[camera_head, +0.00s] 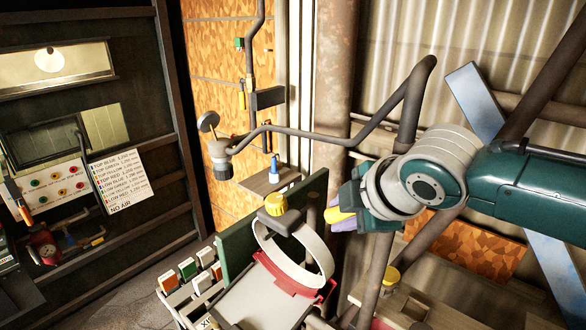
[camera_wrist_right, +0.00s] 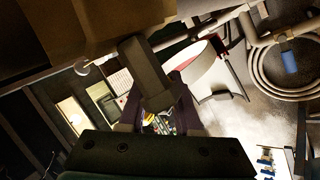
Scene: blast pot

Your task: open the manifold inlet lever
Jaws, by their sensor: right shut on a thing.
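My right gripper (camera_head: 345,216) reaches in from the right, in front of the pipework beside the green panel. Its jaws are shut on a yellow handle (camera_head: 338,215), which looks like the manifold inlet lever; a purple finger pad shows just below it. Most of the lever and its valve are hidden by the gripper. In the right wrist view, a dark grey bar (camera_wrist_right: 145,75) lies between my right gripper's fingers (camera_wrist_right: 158,105); I cannot tell which part it is. My left gripper does not show.
A bent grey pipe (camera_head: 310,136) crosses above. A control panel (camera_head: 52,187) is at the far left. A hose coil (camera_wrist_right: 285,70) shows in the wrist view.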

